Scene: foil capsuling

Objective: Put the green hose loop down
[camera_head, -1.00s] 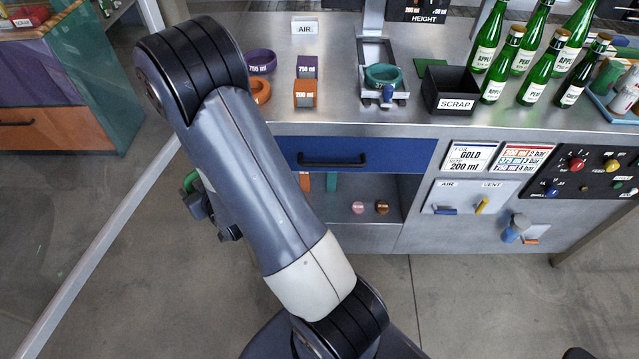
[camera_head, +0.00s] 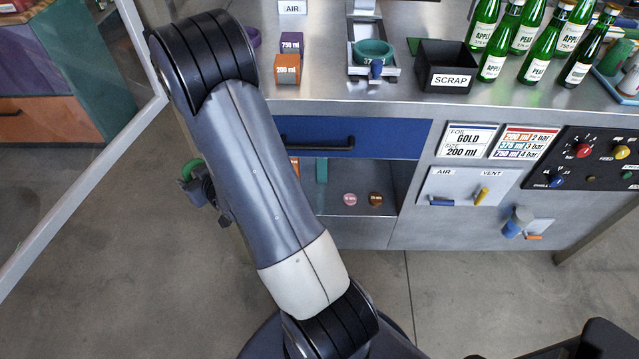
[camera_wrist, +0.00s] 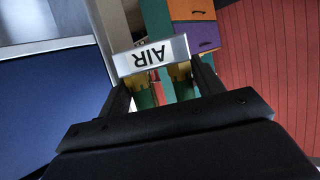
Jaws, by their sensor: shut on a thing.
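My gripper (camera_head: 208,195) is partly hidden behind my forearm in the head view, left of the workbench and over the floor. A green loop (camera_head: 190,171) shows at its jaws as a curved piece; the rest is hidden. In the wrist view my gripper (camera_wrist: 164,80) is shut, with green pieces (camera_wrist: 146,98) between the fingers. These look like parts of the green hose loop, though its full shape does not show. A plate marked AIR (camera_wrist: 151,56) appears upside down just past the fingertips. In the head view an AIR sign (camera_head: 292,7) stands at the bench's back.
The workbench holds a teal ring (camera_head: 373,52) on a metal fixture, a purple box (camera_head: 291,43), an orange box (camera_head: 287,69), a black SCRAP bin (camera_head: 447,67) and several green bottles (camera_head: 494,56). A blue drawer (camera_head: 385,138) is shut below. Floor is clear in front.

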